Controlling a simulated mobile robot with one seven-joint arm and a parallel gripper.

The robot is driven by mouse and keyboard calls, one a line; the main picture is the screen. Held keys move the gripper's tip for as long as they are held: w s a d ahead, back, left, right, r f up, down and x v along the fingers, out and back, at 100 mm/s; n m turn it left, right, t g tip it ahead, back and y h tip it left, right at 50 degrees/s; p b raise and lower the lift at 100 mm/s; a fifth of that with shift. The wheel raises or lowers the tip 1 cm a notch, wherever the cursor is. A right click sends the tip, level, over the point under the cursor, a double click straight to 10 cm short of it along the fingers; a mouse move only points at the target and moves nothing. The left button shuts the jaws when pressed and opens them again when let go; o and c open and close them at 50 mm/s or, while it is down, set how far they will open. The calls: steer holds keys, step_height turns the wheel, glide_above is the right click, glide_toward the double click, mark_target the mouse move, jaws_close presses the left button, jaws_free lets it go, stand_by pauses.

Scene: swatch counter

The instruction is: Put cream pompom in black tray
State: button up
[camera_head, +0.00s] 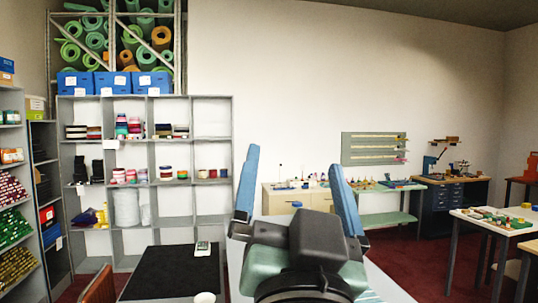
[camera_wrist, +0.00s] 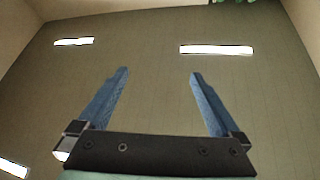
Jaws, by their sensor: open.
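My gripper (camera_head: 294,163) is raised, with its two blue fingers spread apart and pointing up. It is open and nothing shows between the fingers. In the wrist view the open gripper (camera_wrist: 158,74) faces the ceiling, with no object near it. I cannot make out a cream pompom in either view. I cannot identify a black tray either. A flat black surface (camera_head: 170,275), which looks like a mat, lies at the lower left of the head view, left of my arm. My arm hides part of the area in front of me.
A small pale item (camera_head: 203,246) lies at the black surface's far edge, and a white round cup-like thing (camera_head: 205,297) is at its near edge. Grey shelving (camera_head: 152,100) stands behind. A cluttered white table (camera_head: 500,221) is at right. Red floor (camera_head: 400,255) shows between the furniture.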

steer(key=s+a+r+n+t+y, duration=0.1)
steer(key=s+a+r+n+t, duration=0.1)
steer(key=s+r, duration=0.3)
steer(key=s+n+t, duration=0.1)
steer(key=s, duration=0.2)
steer(key=shift+s+a+r+n, duration=0.25)
steer(key=shift+a+r+n, duration=0.1)
steer(key=shift+n, duration=0.05)
